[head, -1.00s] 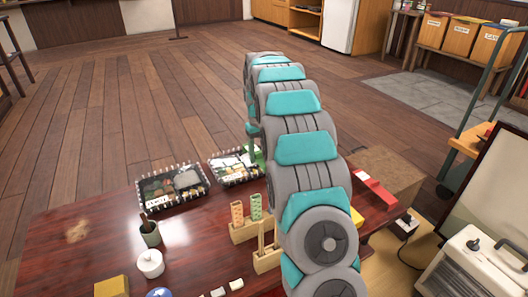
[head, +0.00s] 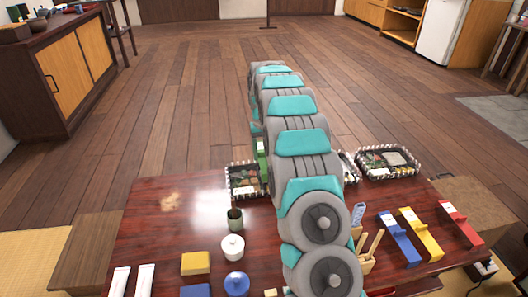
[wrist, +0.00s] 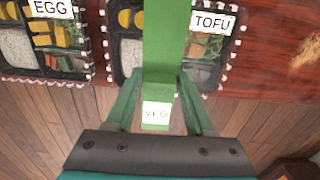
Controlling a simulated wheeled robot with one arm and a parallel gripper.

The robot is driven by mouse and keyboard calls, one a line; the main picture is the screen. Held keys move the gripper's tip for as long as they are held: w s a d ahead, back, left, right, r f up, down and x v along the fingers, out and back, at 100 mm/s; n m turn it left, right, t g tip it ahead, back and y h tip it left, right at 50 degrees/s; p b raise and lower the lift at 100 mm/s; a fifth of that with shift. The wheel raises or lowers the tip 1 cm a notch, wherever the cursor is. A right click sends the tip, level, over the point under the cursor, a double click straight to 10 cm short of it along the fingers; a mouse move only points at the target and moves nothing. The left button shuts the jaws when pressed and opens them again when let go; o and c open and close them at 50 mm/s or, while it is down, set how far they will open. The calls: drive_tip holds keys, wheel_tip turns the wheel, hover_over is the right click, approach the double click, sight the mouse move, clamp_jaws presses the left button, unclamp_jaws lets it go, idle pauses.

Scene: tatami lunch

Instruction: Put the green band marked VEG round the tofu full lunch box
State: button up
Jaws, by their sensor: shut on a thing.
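The tofu lunch box (wrist: 205,62), a dark tray with a checked rim and a TOFU label, lies under my gripper in the wrist view. In the head view this box (head: 240,178) shows partly, left of my arm. My gripper (wrist: 160,80) is shut on the green VEG band (wrist: 165,40). The band runs as a strip across the middle of the tofu box, its white VEG label (wrist: 156,115) toward the floor side. I cannot tell whether the band touches the box or goes beneath it. My arm hides most of the gripper in the head view.
The egg lunch box (wrist: 45,45) lies close beside the tofu box. Another lunch box (head: 388,162) is at the right. Blue (head: 398,240), yellow (head: 420,232) and red (head: 460,224) pieces lie at the table's right. A cup (head: 235,219) and white pot (head: 232,247) stand nearer.

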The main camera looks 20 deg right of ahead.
drive_tip(key=shift+f+b, duration=0.7)
drive_tip(key=shift+f, duration=2.7)
drive_tip(key=shift+f, duration=0.85)
drive_tip(key=o, duration=1.1)
drive_tip(key=shift+r, duration=0.15)
drive_tip(key=shift+r+p, duration=0.75)
drive_tip(key=shift+r, duration=3.1)
